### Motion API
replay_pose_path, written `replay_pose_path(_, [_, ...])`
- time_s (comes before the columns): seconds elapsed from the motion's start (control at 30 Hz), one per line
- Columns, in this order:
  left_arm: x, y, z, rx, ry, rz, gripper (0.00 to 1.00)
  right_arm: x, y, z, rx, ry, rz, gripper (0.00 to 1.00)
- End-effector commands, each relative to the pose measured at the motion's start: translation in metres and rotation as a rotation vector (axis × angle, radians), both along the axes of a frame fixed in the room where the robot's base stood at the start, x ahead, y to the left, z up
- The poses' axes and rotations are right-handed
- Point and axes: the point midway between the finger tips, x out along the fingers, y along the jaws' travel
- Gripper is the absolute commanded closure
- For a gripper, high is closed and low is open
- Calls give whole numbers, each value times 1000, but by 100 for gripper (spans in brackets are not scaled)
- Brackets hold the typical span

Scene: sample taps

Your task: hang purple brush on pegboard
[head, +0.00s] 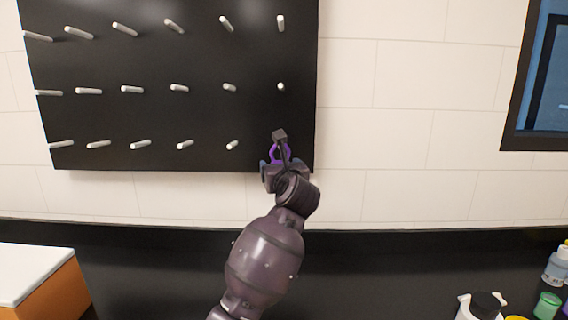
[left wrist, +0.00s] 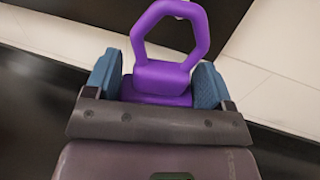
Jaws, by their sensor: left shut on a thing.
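The purple brush (left wrist: 165,80) is in my left gripper (left wrist: 160,88), clamped between two blue finger pads. Its open six-sided loop points away from the gripper. In the head view the purple loop (head: 272,153) shows at the lower right corner of the black pegboard (head: 205,60), with my left gripper (head: 284,172) just below. In the left wrist view a pale peg tip (left wrist: 180,16) shows at the top inside the loop; I cannot tell whether it passes through. The rest of the brush is hidden by the gripper. My right gripper is not in view.
Several pale pegs stick out of the board in rows; the nearest clear one in the bottom row (head: 232,145) is left of the gripper. White tiled wall (head: 410,90) lies to the right. Bottles (head: 484,305) stand at lower right, an orange-sided box (head: 55,295) at lower left.

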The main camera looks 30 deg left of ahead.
Motion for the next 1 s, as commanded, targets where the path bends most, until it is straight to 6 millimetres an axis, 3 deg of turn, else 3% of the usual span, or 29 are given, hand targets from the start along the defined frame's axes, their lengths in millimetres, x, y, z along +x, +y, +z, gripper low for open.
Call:
replay_pose_path(0.27, [3, 5, -4, 0, 1, 18, 48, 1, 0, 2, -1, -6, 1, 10])
replay_pose_path(1.0, [33, 23, -7, 1, 1, 18, 48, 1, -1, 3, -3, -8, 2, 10])
